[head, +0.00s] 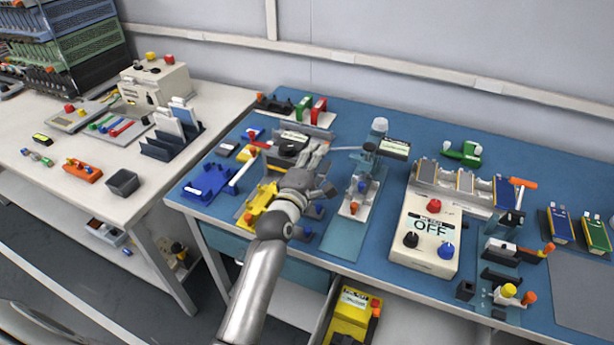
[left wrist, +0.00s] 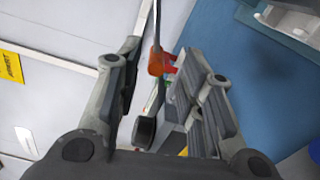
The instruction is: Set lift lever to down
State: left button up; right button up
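My left gripper (head: 318,162) reaches over the left half of the blue bench. In the left wrist view (left wrist: 160,80) its two fingers stand apart. Between and beyond them show an orange-red piece (left wrist: 160,62) on a thin grey rod and a black round knob (left wrist: 145,131). I cannot tell whether a finger touches them. In the head view a thin grey rod (head: 345,149) lies just right of the fingertips and runs toward a stand with a label plate (head: 395,149). No part is clearly marked as the lift lever. My right gripper is not in view.
A cream box marked OFF (head: 424,235) with red, black and blue knobs stands to the right. Blue (head: 208,181) and yellow (head: 259,202) fixtures sit left of my arm. Beige side table (head: 75,205) at left.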

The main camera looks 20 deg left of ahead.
pick_arm(q)
jog(key=s, duration=0.8)
jog(key=shift+s+a, duration=0.2)
jog(key=shift+s, duration=0.05)
jog(key=shift+f, duration=0.15)
